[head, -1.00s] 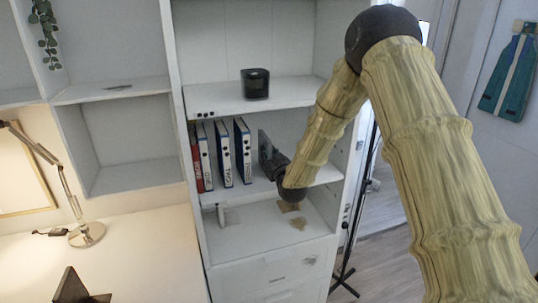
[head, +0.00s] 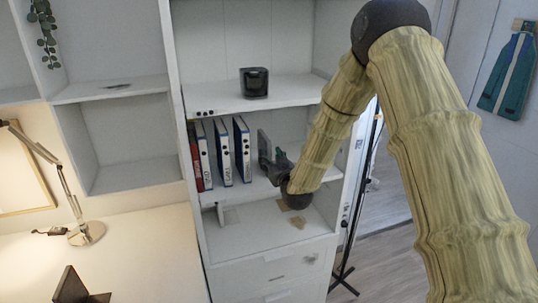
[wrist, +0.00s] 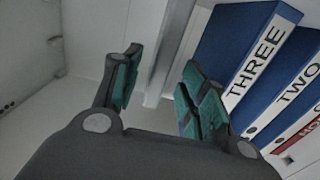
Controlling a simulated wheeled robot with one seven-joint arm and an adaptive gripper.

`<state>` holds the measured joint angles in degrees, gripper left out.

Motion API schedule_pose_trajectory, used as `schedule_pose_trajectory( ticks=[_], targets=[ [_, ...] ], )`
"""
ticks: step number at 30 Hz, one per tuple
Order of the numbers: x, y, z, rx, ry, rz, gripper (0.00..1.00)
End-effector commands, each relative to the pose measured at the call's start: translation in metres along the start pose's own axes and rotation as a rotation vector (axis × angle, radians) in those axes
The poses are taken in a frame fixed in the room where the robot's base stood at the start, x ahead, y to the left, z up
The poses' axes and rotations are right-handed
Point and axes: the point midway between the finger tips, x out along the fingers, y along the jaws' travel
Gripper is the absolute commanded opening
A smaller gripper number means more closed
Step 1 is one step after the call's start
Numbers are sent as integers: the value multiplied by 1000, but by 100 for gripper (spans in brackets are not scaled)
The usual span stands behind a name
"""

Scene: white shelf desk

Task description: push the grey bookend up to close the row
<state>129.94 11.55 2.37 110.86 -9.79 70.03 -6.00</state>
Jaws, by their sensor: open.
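The grey bookend (head: 264,146) stands upright on the middle shelf, right of the row of binders, with a gap between it and the nearest blue binder (head: 242,150). My gripper (head: 277,168) is at the bookend's near right side, open. In the wrist view my open gripper (wrist: 160,88) has its two teal-padded fingers spread, with a grey upright plate, seemingly the bookend (wrist: 168,55), showing edge-on between them. The binder marked THREE (wrist: 255,65) is just right of the right finger. Whether a finger touches the plate cannot be told.
More blue binders (head: 222,152) and a red one (head: 196,162) stand at the shelf's left end. A black box (head: 254,82) is on the shelf above. The cabinet's right side wall is close to my arm. The shelf below holds a small white item (head: 221,213).

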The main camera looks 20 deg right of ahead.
Motion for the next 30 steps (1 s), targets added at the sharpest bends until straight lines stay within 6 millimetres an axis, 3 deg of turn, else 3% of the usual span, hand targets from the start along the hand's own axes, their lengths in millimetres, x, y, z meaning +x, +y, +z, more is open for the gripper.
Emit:
schedule_pose_trajectory(
  ticks=[6,12,18,30],
  targets=[
    [-42,0,0,2,-1,0,43],
    [-70,1,0,2,-1,0,43],
    [-82,1,0,1,1,0,43],
    [-83,0,0,1,0,0,43]
  ],
)
